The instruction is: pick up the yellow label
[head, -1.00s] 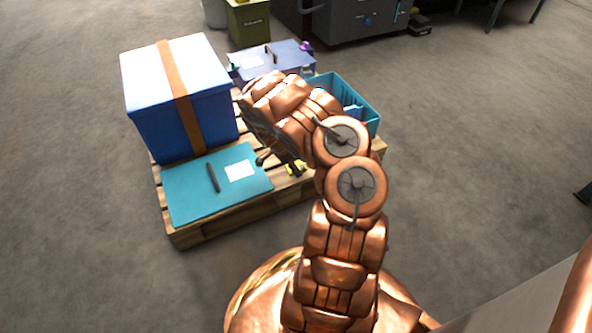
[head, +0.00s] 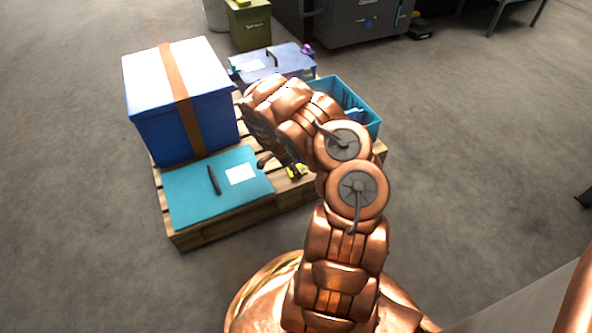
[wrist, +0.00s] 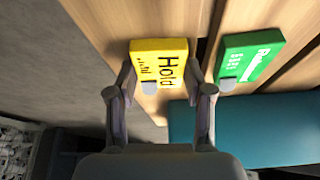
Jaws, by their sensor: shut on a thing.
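The yellow label (wrist: 173,48), marked "Hold", lies over the pallet's wooden slats in the wrist view. My gripper (wrist: 160,80) has one finger at each side of its near part and is shut on it. I cannot tell whether the label touches the wood. In the head view, a little of the yellow label (head: 295,171) shows beside my arm, near the pallet's front edge. My arm hides most of the gripper there.
A green label (wrist: 250,55) lies just right of the fingers. The wooden pallet (head: 215,232) also carries a teal folder-like slab (head: 195,205), a strapped blue box (head: 150,130), a teal bin (head: 368,125) and a bluish case (head: 285,62).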

